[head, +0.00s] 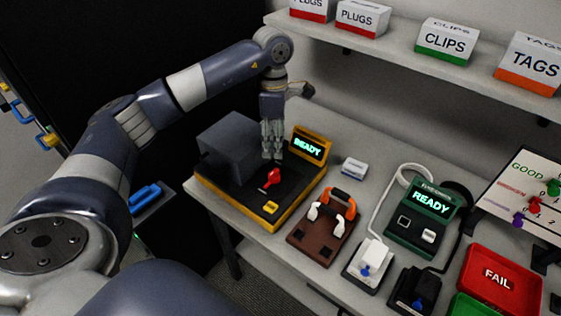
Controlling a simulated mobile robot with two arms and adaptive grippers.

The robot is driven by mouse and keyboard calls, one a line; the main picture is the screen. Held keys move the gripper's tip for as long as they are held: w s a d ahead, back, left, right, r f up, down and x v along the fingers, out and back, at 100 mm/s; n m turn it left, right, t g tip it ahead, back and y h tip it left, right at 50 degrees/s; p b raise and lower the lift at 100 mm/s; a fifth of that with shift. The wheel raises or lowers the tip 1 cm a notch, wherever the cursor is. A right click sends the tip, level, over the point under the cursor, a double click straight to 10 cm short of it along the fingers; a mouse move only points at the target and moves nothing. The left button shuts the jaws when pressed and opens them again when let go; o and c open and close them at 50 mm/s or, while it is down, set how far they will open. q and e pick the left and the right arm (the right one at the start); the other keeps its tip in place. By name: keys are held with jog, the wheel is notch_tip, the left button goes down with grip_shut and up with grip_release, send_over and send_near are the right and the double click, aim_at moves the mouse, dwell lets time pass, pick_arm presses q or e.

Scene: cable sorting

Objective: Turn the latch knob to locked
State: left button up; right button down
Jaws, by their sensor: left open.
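A yellow-framed machine (292,212) with a black deck stands at the left end of the table. Its small screen (309,146) reads READY. A red knob or lever (272,178) stands up from the deck, and a small yellow piece (270,207) sits nearer its front edge. I cannot tell for sure which is the latch knob, nor read its locked mark. My left gripper (271,156) points down just behind the red knob, between the grey block (230,150) and the screen. It is open, appears empty, and looks apart from the red knob. My right gripper is not in view.
A brown fixture (312,245) with an orange-and-white clamp stands right of the machine. Beyond it are a white cable device (368,262), a green READY tester (425,220) and a red FAIL tray (500,282). A shelf (400,55) with labelled boxes runs above the table.

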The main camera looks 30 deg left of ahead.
aim_at(273, 171)
pick_arm(q)
jog(key=f, duration=0.1)
jog(key=s+f+p, duration=0.1)
jog(key=f, duration=0.1)
jog(key=f+p, duration=0.1)
jog(key=f, duration=0.1)
jog(key=shift+s+d+f, duration=0.2)
jog(key=shift+s+f, duration=0.05)
jog(key=shift+s, duration=0.05)
notch_tip(273, 171, down, 3)
jog(key=shift+w+r+p, duration=0.1)
jog(key=shift+w+p, duration=0.05)
jog(key=shift+p, duration=0.15)
jog(key=shift+f, duration=0.85)
jog(key=shift+c, duration=0.6)
jog(key=c, duration=0.9)
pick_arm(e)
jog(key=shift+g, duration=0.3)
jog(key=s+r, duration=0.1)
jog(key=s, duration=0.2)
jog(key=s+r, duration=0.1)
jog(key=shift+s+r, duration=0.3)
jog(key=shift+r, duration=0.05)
